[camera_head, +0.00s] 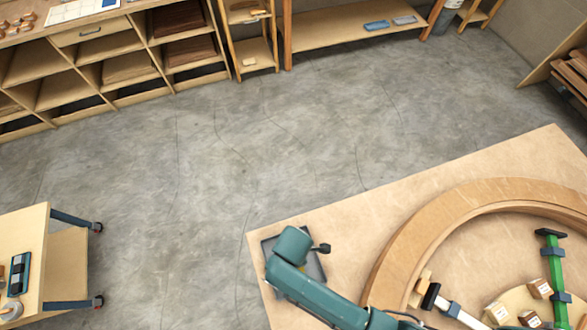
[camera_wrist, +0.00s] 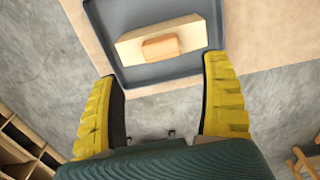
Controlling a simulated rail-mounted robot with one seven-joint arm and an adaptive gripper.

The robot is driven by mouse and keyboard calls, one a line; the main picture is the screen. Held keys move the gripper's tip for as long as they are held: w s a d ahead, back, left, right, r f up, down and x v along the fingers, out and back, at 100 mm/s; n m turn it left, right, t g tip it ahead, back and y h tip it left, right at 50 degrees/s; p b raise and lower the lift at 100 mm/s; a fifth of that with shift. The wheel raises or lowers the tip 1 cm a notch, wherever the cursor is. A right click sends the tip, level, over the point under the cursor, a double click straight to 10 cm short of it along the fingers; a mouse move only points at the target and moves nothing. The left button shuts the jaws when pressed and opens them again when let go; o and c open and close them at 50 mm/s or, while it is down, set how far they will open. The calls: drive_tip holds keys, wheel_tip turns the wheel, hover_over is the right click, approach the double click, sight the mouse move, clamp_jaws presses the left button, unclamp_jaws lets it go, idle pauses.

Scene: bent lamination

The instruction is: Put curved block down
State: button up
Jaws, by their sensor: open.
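A pale wooden block (camera_wrist: 130,47) with a smaller orange-brown piece (camera_wrist: 161,47) on its top lies in a dark grey tray (camera_wrist: 112,14) in the wrist view. I take it for the curved block, though its curve is hard to make out. My gripper (camera_wrist: 163,72) is open, with its two yellow fingers spread wide and nothing between them. The fingertips reach over the near edge of the tray, apart from the block. In the head view the tray (camera_head: 317,268) sits at the worktable's left corner, mostly behind my teal arm, and the block and fingers are hidden.
A large curved wooden form (camera_head: 430,232) lies on the worktable (camera_head: 500,155). Inside its arc are a green clamp (camera_head: 556,275), a white-handled clamp (camera_head: 452,308) and several small labelled blocks. A cart (camera_head: 25,240) stands at left. Shelves line the back; the concrete floor between is clear.

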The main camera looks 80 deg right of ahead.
wheel_tip(320, 180, up, 3)
drive_tip(key=shift+r, duration=0.15)
drive_tip(key=w+r+m+t+h, duration=0.25)
drive_tip(key=w+r+t, duration=0.75)
drive_tip(key=w+r, duration=1.35)
drive_tip(key=s+a+r+m+t, duration=0.1)
drive_tip(key=r+t, duration=0.3)
drive_tip(key=r, duration=0.8)
drive_tip(key=s+a+r+m+t+y, duration=0.1)
drive_tip(key=a+r+t, duration=0.3)
drive_tip(key=r, duration=0.8)
drive_tip(key=s+a+r+m+t+y, duration=0.1)
drive_tip(key=r+t, duration=0.3)
drive_tip(key=r, duration=0.8)
drive_tip(key=shift+a+r+m, duration=0.25)
drive_tip(key=shift+a+m, duration=0.2)
drive_tip(key=shift+a, duration=0.35)
